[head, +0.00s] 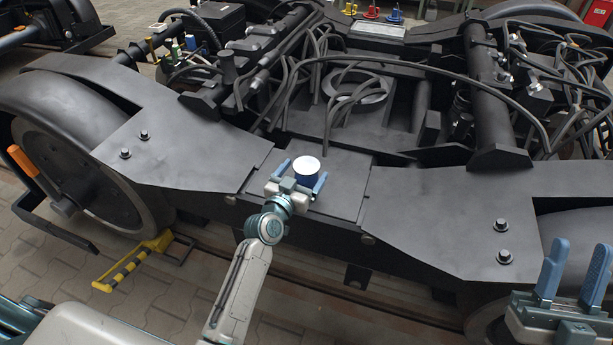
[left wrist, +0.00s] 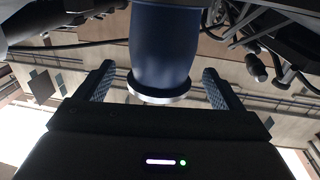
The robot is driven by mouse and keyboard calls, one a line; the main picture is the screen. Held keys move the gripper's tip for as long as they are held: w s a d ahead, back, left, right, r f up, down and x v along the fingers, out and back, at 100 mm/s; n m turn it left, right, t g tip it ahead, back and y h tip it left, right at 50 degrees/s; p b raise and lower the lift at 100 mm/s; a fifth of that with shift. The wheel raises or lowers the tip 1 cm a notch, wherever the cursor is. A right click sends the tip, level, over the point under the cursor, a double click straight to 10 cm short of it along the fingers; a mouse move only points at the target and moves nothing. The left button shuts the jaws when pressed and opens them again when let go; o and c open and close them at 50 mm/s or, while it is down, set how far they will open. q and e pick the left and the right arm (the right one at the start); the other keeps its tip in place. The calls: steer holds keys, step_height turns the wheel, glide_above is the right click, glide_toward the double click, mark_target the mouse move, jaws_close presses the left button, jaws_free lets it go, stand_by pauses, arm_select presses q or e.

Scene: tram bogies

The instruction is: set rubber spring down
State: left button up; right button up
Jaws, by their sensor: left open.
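The rubber spring (head: 307,166), a dark blue cylinder with a pale round end plate, stands upright on the flat middle plate of the bogie frame (head: 345,190). My left gripper (head: 301,177) is open around it, one finger on each side. In the left wrist view the spring (left wrist: 165,45) shows with its metal end disc between the spread fingers, with a gap on both sides. My right gripper (head: 572,274) is at the lower right, its blue fingers apart and nothing between them.
Black cables and hoses (head: 330,75) arch over the bogie behind the spring. Bolts (head: 502,225) stand up from the frame on both sides. A yellow-black striped wheel chock (head: 125,268) lies on the paving at left. Small coloured items (head: 371,12) stand at the back.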

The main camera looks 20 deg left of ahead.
arm_select(q)
steer(key=shift+w+d, duration=0.15)
steer(key=shift+w, duration=1.05)
steer(key=c, duration=1.5)
